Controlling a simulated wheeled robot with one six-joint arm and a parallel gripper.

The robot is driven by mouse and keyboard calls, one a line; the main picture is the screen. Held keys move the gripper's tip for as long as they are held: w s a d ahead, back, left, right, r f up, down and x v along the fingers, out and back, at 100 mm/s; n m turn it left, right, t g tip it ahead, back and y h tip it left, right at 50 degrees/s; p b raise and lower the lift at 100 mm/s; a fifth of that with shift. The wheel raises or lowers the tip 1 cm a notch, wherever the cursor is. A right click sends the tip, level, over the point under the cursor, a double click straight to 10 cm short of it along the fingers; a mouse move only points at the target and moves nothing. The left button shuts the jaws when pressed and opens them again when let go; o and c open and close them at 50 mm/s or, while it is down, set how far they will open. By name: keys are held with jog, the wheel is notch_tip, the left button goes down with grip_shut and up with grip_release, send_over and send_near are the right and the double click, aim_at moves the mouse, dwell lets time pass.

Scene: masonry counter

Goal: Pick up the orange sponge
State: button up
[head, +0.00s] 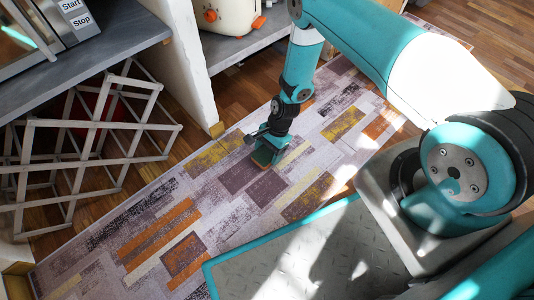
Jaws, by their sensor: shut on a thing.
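My gripper (264,145) points down over the patterned rug, near the middle of the head view. The gripper and my arm hide part of the sponge from above. The sponge is at or just above the rug; I cannot tell whether it touches it.
The rug (150,235) runs diagonally across the wooden floor. A white lattice rack (95,140) stands at the left under a grey counter (110,45). A white wall end (180,60) stands behind the gripper. A cream appliance with orange parts (228,15) sits on the back counter.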

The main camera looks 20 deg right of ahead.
aim_at(268, 151)
notch_tip(268, 151, up, 20)
jog(key=p, duration=1.1)
jog(key=shift+r+p, duration=0.2)
jog(key=shift+p, duration=0.1)
